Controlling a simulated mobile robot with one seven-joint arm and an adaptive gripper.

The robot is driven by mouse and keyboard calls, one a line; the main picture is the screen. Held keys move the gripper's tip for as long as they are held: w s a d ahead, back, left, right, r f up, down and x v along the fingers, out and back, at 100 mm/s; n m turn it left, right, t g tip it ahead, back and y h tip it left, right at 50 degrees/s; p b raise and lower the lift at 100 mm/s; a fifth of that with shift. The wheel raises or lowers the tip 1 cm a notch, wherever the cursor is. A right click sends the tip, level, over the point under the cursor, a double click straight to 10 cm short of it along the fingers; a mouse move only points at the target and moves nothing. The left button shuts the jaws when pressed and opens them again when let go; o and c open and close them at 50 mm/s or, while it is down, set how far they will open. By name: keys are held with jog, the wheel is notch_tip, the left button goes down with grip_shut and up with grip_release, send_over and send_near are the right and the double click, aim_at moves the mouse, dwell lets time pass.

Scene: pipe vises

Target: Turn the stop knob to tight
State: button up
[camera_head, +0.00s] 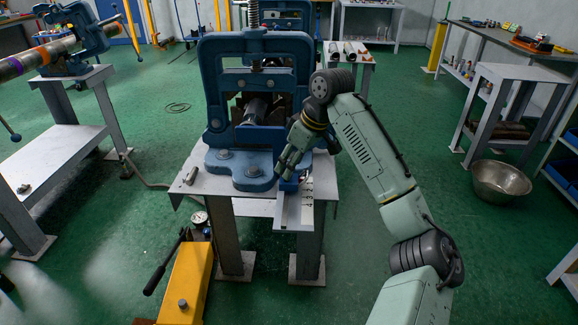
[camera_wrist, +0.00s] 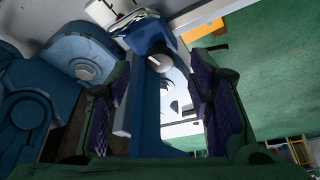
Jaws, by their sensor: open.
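A blue pipe vise (camera_head: 256,95) stands on a pale metal table (camera_head: 190,190). A numbered scale (camera_head: 307,190) shows at the table's front right, beside the vise base. My gripper (camera_head: 290,168) is low at the right side of the vise base, above the scale. In the wrist view my gripper (camera_wrist: 162,78) is open, with its dark purple-padded fingers on either side of a blue block. A small round grey part (camera_wrist: 160,63) on the block, seemingly the stop knob, shows near the fingertips. I cannot tell whether the fingers touch it. In the head view my gripper hides this part.
A yellow pump (camera_head: 186,285) with a lever stands on the floor at the front. A metal bowl (camera_head: 500,182) and a grey stand (camera_head: 517,110) are at the right. Another vise (camera_head: 75,35) holds a pipe at the left.

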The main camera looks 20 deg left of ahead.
jog(key=shift+x, duration=1.35)
jog(key=shift+c, duration=0.4)
